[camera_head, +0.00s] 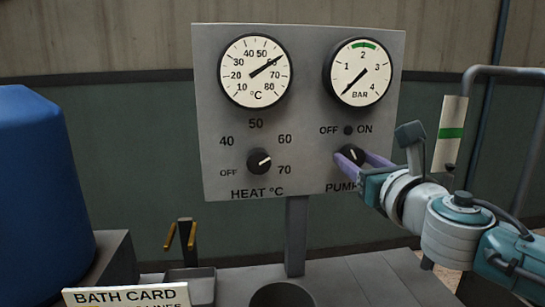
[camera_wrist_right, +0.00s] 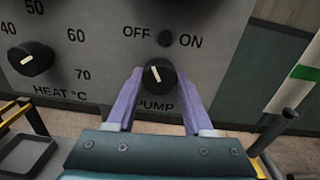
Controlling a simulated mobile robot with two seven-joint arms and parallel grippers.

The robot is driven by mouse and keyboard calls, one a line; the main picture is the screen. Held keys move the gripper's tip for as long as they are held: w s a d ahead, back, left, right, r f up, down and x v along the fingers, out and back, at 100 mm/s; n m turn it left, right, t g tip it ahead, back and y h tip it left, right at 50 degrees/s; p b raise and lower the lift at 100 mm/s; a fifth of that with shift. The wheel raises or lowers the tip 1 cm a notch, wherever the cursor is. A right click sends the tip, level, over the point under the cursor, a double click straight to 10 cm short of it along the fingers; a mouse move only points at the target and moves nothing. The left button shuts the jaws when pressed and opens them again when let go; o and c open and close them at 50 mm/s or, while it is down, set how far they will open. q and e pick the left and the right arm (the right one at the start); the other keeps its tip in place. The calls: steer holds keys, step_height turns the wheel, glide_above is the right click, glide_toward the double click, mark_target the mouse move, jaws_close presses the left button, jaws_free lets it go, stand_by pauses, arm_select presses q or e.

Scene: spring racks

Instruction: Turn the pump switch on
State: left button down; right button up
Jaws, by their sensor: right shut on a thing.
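The pump switch is a black round knob (camera_head: 351,155) with a white pointer line, low on the right of a grey panel (camera_head: 300,100). It also shows in the right wrist view (camera_wrist_right: 159,76), its pointer tilted up and a little left, to the OFF side. The OFF and ON labels stand above it with a dark, unlit lamp (camera_head: 348,130) between them. My right gripper (camera_wrist_right: 158,82) has its purple fingers on either side of the knob, shut on it. My left gripper is not in view.
The BAR gauge (camera_head: 359,72) needle points low left, below 1. The heat knob (camera_head: 258,161) is left of the pump switch, under a temperature gauge (camera_head: 254,71). A blue tank (camera_head: 40,190) stands at the left. A green-banded gauge strip (camera_head: 450,133) is right of the panel.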

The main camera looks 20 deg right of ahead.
jaws_close()
steer(key=shift+m, duration=0.4)
steer(key=shift+m+b, duration=0.5)
steer(key=shift+m, duration=0.5)
steer(key=m+b, duration=0.1)
steer(key=m, duration=0.2)
steer(key=shift+m, duration=0.3)
steer(key=m, duration=0.4)
steer(key=shift+b, duration=0.35)
steer(key=shift+a+m, duration=0.1)
steer(key=shift+m, duration=0.7)
steer(key=o, duration=0.7)
jaws_free()
